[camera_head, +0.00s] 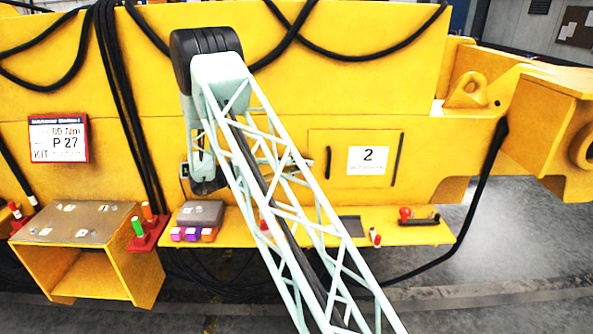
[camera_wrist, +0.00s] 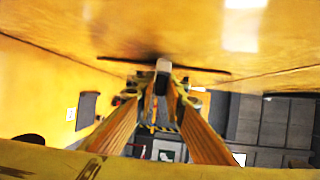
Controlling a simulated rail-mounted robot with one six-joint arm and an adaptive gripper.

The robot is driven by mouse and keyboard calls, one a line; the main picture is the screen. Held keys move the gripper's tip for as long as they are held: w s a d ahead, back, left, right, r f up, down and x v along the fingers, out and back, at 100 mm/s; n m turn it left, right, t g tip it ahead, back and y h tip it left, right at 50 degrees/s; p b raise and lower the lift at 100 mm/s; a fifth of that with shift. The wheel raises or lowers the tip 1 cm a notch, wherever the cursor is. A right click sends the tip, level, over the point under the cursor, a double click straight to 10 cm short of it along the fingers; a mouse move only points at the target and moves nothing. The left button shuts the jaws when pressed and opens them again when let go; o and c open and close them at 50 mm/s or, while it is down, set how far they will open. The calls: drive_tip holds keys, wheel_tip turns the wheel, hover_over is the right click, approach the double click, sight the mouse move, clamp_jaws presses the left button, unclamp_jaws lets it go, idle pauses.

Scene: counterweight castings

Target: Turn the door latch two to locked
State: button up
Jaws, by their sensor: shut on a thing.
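The door marked 2 (camera_head: 345,187) is a yellow panel on the big yellow casting, with a white number plate (camera_head: 368,160) and a dark upright strip near each side. In the wrist view the two fingers of my gripper (camera_wrist: 163,88) converge at a small pale grey latch piece (camera_wrist: 163,65) by a yellow surface. The fingers are shut on this piece, which I take to be the latch. In the head view my pale lattice arm covers the area left of the door, so the grip is mostly hidden. The latch's turn angle is unclear.
A yellow ledge (camera_head: 430,236) under the door holds a red-knobbed tool (camera_head: 406,215), small red pieces and a grey box (camera_head: 200,213). A yellow stand (camera_head: 75,223) is at left. Black cables hang across the casting. Open floor lies at right.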

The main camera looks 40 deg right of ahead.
drive_tip(key=shift+f+h+b, duration=0.1)
drive_tip(key=shift+h+b, duration=0.25)
drive_tip(key=shift+h, duration=0.15)
drive_tip(key=o, duration=0.7)
drive_tip(key=shift+d, duration=0.1)
drive_tip(key=shift+o, duration=0.2)
drive_tip(key=v, duration=1.2)
drive_tip(key=shift+w, duration=0.15)
idle(0.3)
